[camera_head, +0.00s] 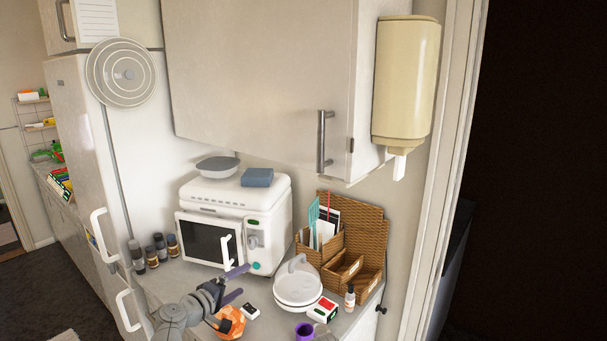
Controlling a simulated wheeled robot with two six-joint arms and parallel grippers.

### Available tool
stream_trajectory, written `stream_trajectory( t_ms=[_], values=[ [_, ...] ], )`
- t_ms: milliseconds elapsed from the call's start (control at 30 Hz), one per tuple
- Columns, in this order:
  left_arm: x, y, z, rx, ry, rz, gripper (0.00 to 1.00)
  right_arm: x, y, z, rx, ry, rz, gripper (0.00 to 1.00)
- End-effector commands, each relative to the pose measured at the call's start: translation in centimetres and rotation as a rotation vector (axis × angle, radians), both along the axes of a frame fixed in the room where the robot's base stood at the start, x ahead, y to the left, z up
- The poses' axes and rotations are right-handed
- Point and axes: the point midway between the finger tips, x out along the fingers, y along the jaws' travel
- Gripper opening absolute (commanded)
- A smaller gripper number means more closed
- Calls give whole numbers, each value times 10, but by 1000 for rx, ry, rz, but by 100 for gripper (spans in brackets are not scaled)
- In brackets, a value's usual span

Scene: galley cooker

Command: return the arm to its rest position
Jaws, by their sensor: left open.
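My left arm comes in from the bottom left over the counter, and my left gripper (239,283) is open in front of the white microwave (217,212). Its two dark fingers are apart, with nothing seen between them. The upper finger overlaps the lower part of the microwave's door handle in the picture; I cannot tell whether they touch. The microwave door looks shut. My right gripper is not in view.
On the counter (179,280) stand a white lidded pot (298,287), an orange patterned object (230,322), a purple mug (304,331), a small bottle (349,297), several dark jars (152,255) and a wicker organiser (366,229). A wall cabinet (255,75) hangs above.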

Motion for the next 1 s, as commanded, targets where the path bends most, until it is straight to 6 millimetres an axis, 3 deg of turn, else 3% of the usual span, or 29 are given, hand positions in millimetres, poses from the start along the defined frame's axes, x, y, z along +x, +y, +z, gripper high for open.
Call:
stream_trajectory(
  t_ms=[167, 333, 533, 833, 900, 1000],
  values=[
    [-28, -35, -38, 196, 94, -155, 92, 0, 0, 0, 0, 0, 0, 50],
    [-78, -60, -96, 481, 261, -362, 92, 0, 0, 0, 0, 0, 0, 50],
    [-142, -47, -149, 811, 499, -551, 92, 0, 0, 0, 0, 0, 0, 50],
    [-206, -5, -174, 1139, 783, -673, 92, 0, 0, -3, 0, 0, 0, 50],
    [-210, -26, -197, 1158, 767, -718, 92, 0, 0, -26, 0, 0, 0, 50],
    [-219, -47, -215, 1196, 762, -775, 92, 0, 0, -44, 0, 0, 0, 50]
  ],
)
